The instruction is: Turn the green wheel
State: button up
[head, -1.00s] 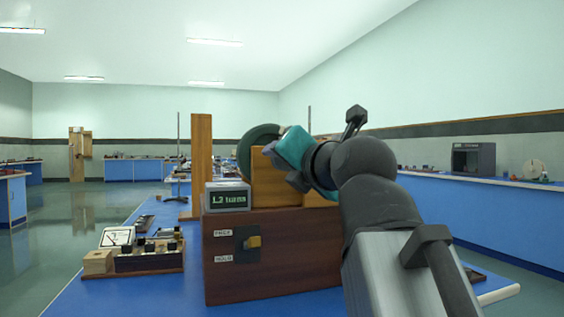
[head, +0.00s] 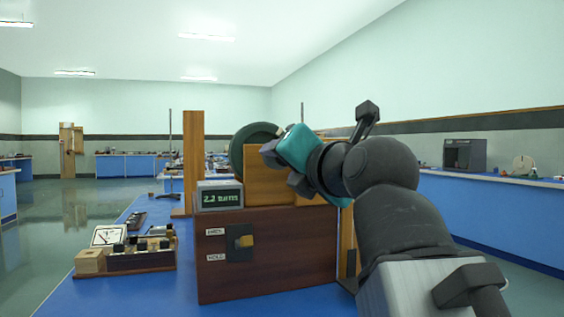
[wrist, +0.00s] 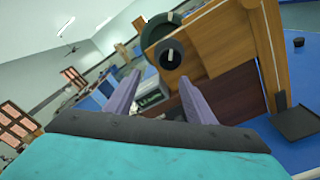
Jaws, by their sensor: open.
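The dark green wheel (head: 250,148) stands upright behind the wooden block (head: 270,170), partly hidden by it and my arm. In the wrist view the green wheel (wrist: 152,33) shows at the top, with a round dark disc (wrist: 163,60) bearing a pale mark just below it. My gripper (head: 279,167) is by the wheel's right side in the head view. In the wrist view its two fingers (wrist: 160,78) are apart with nothing gripped between them, pointing towards the disc. Whether any finger touches the wheel is unclear. A small display (head: 219,197) appears to read 2.2 turns.
A wooden post (head: 194,160) stands left of the wheel. Meter and terminal blocks (head: 130,250) sit on the blue bench (head: 215,308).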

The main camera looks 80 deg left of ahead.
jog(key=shift+p+v, duration=0.45)
jog(key=shift+v, duration=2)
jog(key=shift+d, duration=0.1)
jog(key=p+v, duration=0.9)
jog(key=v, duration=0.4)
jog(key=shift+d+p, duration=0.35)
jog(key=shift+p, duration=0.05)
